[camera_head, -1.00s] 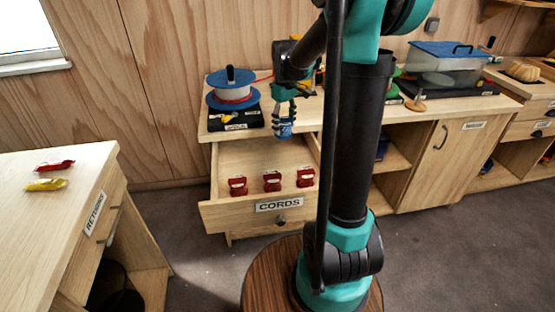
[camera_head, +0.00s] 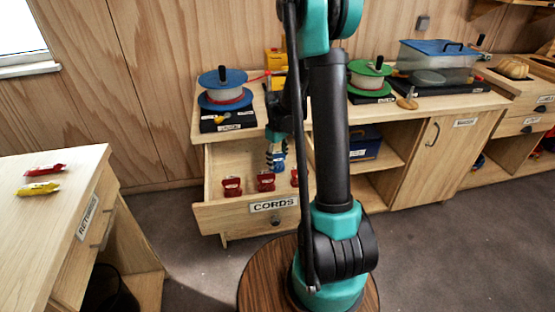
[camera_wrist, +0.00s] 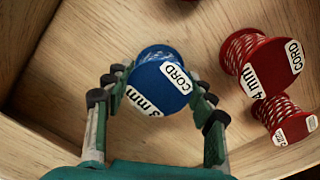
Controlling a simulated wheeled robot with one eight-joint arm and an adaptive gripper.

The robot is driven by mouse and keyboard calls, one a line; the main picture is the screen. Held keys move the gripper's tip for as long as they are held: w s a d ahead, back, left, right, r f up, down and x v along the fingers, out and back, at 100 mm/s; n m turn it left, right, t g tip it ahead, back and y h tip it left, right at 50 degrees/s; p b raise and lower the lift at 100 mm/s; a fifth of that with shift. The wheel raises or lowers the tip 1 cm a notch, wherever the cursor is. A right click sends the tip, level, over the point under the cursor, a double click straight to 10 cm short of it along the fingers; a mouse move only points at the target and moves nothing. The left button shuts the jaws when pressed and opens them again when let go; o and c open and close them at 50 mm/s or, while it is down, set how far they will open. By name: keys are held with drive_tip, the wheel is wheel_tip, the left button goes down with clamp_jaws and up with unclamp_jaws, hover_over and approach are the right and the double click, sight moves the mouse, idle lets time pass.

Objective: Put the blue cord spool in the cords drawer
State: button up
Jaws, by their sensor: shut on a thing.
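The blue cord spool (camera_wrist: 158,82), with white labels reading "CORD" and "3 mm", is between the fingers of my gripper (camera_wrist: 152,98) in the wrist view. My gripper (camera_head: 276,150) is shut on it and points down inside the open cords drawer (camera_head: 222,217). In the head view the blue spool (camera_head: 279,166) shows just under the fingers, partly hidden by them. Whether it touches the drawer floor I cannot tell. Red cord spools stand in the drawer, one at the left (camera_head: 232,187), one in the middle (camera_head: 265,181) and one partly behind my arm (camera_head: 294,178).
In the wrist view two red spools (camera_wrist: 262,64) (camera_wrist: 291,121) are close to the right of my fingers. The drawer wall (camera_wrist: 32,150) is near at the lower left. On the counter above stand a blue-flanged reel (camera_head: 223,88) and a green-flanged reel (camera_head: 369,74).

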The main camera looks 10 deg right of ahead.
drive_tip(key=shift+f, duration=0.25)
drive_tip(key=o, duration=1.2)
drive_tip(key=shift+r, duration=0.1)
wheel_tip(320, 180, up, 12)
drive_tip(key=shift+r, duration=0.1)
